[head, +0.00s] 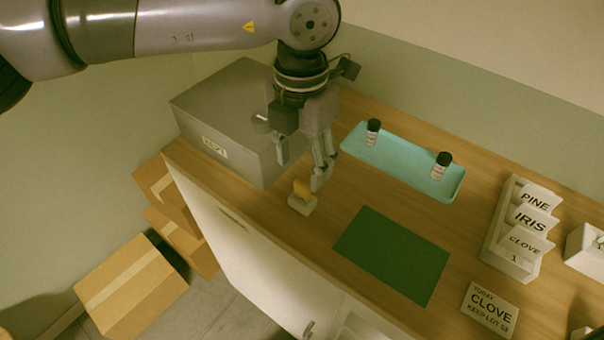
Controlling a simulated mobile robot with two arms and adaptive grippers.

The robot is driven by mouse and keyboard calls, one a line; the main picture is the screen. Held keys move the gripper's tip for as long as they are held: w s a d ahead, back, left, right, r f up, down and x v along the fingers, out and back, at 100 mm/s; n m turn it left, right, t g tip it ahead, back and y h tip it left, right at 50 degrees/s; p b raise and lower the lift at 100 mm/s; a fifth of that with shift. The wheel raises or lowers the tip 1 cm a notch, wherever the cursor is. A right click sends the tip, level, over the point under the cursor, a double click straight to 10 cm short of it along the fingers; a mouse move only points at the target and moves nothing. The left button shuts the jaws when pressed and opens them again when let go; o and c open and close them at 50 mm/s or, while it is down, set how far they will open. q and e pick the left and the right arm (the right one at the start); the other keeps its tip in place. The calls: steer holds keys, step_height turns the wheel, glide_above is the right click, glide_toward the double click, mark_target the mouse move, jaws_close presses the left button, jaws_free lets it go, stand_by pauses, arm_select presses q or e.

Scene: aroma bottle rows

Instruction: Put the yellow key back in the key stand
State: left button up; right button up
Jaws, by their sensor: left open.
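The yellow key (301,188) shows as a small yellow piece upright at the small white key stand (303,204), near the front edge of the wooden counter. It looks to be in or on the stand; how deep it sits I cannot tell. My left gripper (301,168) points down just above and behind the key, its fingers apart, one on each side in the picture. It does not visibly hold the key. My right gripper is not in view.
A grey labelled box (225,125) stands close to the left of my gripper. A teal tray (400,172) with two dark-capped bottles lies behind right. A green mat (391,255), a CLOVE card (490,310) and a white rack of name cards (503,262) lie right. Cartons (132,287) stand on the floor.

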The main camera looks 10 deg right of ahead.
mark_target(302, 183)
arm_select(q)
step_height(302, 183, up, 7)
stand_by(0.3)
